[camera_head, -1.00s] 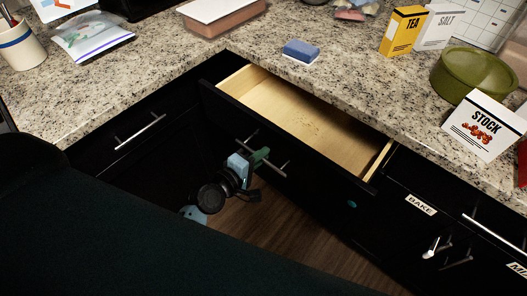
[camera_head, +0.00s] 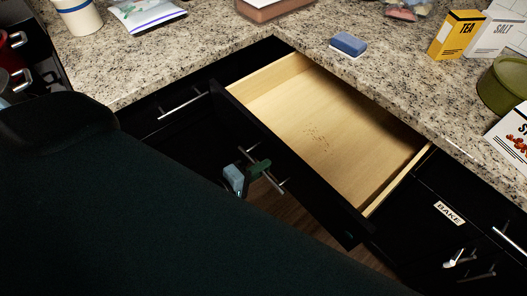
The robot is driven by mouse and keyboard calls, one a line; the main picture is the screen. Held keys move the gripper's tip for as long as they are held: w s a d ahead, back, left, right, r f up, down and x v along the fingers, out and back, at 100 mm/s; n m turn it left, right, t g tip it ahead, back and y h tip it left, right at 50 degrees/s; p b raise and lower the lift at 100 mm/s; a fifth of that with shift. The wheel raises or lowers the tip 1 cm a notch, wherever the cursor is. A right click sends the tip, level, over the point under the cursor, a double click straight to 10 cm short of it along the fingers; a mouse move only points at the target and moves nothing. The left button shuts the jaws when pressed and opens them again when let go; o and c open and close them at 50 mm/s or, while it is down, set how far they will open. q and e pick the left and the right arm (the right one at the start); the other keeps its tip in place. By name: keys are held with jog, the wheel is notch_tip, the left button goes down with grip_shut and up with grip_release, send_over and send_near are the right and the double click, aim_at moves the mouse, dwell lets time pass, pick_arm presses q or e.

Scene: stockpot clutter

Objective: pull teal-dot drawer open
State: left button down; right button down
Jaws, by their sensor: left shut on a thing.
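The teal-dot drawer (camera_head: 300,178) has a black front and a pale wood inside. It stands well open below the counter corner, with a few dark specks on its bare floor. The teal dot (camera_head: 349,235) is on the front near its right end. My left gripper (camera_head: 256,170) is at the drawer's bar handle (camera_head: 272,178), shut on it, with blue and green finger parts showing. Much of its arm is hidden behind a large dark shape in the foreground. My right gripper is not in view.
The granite counter (camera_head: 245,52) holds a blue sponge (camera_head: 348,43), a tea box (camera_head: 457,34) and a green pot (camera_head: 505,84). A drawer labelled BAKE (camera_head: 449,213) is closed at right. Floor (camera_head: 290,215) shows below the open drawer.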

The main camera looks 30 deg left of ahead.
pick_arm(q)
jog(key=c, duration=1.7)
grip_release()
jog(key=shift+o, duration=0.6)
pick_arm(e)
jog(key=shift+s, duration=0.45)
pick_arm(q)
jog(key=b+v, duration=0.1)
jog(key=v, duration=0.7)
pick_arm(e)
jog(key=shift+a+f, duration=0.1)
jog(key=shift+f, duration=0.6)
pick_arm(q)
jog(key=shift+w, duration=0.1)
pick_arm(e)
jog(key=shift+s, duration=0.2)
pick_arm(q)
jog(key=shift+d, duration=0.1)
